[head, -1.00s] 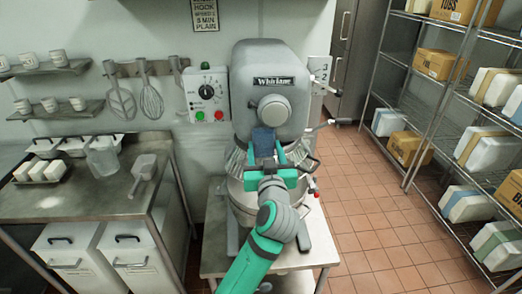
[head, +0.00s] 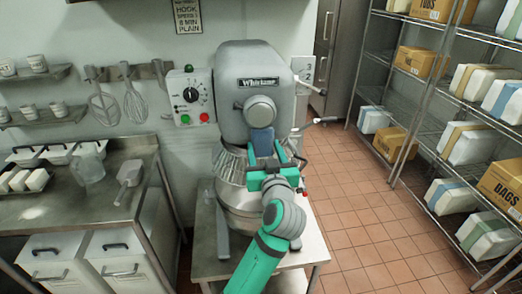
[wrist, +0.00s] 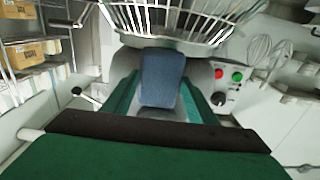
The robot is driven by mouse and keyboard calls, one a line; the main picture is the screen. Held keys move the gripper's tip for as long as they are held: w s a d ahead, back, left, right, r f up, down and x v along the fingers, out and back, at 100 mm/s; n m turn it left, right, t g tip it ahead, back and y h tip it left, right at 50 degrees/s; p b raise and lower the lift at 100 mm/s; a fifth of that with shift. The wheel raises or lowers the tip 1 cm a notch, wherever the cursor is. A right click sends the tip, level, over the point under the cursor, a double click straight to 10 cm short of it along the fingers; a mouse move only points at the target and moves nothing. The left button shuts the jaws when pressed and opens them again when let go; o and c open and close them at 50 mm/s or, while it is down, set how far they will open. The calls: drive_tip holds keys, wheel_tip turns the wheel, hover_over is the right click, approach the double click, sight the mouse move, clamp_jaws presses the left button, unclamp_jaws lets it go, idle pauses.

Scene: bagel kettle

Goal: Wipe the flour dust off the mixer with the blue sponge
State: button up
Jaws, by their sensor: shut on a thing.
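The grey mixer (head: 251,72) stands on a metal table, with its round front hub facing me. My gripper (head: 264,156) is in front of the mixer, just below the hub. It is shut on the blue sponge (head: 263,141), which stands up from the jaws against or close to the mixer front; I cannot tell if they touch. In the wrist view the sponge (wrist: 162,78) sits between the two green fingers, with the bowl guard (wrist: 170,20) beyond it. The sponge and gripper hide part of the mixer front and bowl. I cannot make out flour dust clearly.
A control box (head: 191,97) with red and green buttons is on the wall left of the mixer. A steel counter (head: 80,205) with tubs and a scoop stands at left. Wire shelving (head: 408,115) with boxes stands at right. The tiled floor (head: 355,215) between is clear.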

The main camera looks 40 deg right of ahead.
drive_tip(key=s+d, duration=0.1)
drive_tip(key=d, duration=0.2)
drive_tip(key=shift+s+f, duration=0.1)
drive_tip(key=shift+s, duration=0.3)
drive_tip(key=shift+s, duration=0.1)
drive_tip(key=v, duration=0.7)
drive_tip(key=shift+s+a, duration=0.25)
drive_tip(key=shift+a, duration=0.15)
idle(0.4)
